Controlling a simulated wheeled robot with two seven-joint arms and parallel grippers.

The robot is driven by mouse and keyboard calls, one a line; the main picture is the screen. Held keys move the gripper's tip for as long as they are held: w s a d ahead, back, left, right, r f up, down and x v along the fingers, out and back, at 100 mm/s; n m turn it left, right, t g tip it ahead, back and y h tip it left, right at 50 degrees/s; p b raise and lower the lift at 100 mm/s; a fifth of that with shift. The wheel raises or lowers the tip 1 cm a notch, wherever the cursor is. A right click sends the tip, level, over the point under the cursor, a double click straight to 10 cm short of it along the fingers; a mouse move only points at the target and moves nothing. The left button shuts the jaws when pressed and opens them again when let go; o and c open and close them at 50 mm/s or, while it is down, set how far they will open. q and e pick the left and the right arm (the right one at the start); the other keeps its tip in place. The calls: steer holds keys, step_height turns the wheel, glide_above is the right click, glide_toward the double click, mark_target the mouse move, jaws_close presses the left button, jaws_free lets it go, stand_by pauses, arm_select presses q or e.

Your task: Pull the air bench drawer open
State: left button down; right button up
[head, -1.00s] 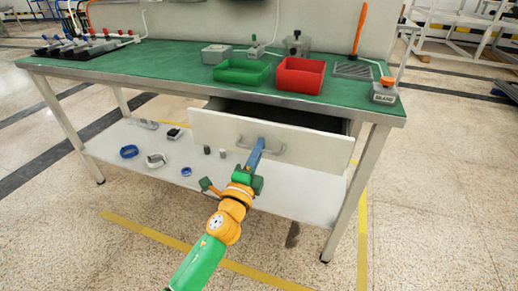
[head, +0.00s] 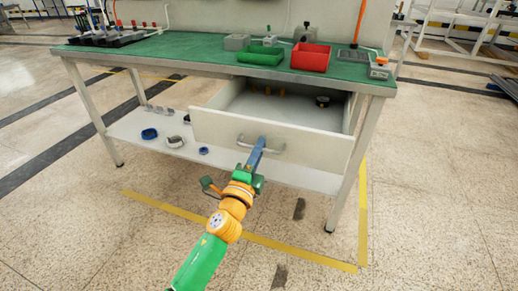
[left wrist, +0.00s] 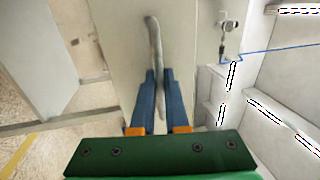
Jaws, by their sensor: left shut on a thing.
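The air bench drawer (head: 311,142) stands pulled out from under the green bench top, with its inside showing. Its grey bar handle (head: 271,148) runs across the middle of the white front. My left gripper (head: 261,142) is shut on the handle. In the left wrist view the two blue fingers (left wrist: 154,88) close around the handle bar (left wrist: 154,45), in front of the drawer front (left wrist: 115,50). Inside the drawer are a dark round item (head: 322,101) and several small orange-brown items at the back. My right gripper is not in view.
A red bin (head: 310,57) and a green tray (head: 259,56) stand on the bench top (head: 180,46). The white lower shelf (head: 128,128) carries several small items. The floor in front is clear, with yellow tape lines (head: 300,257).

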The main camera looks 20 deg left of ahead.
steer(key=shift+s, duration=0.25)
arm_select(q)
steer(key=c, duration=1.2)
jaws_free()
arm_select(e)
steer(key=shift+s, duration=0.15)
arm_select(q)
steer(key=s+f, duration=0.1)
steer(key=s, duration=0.6)
steer(key=shift+f, duration=0.2)
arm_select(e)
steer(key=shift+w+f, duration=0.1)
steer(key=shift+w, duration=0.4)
arm_select(q)
steer(key=shift+a, duration=0.1)
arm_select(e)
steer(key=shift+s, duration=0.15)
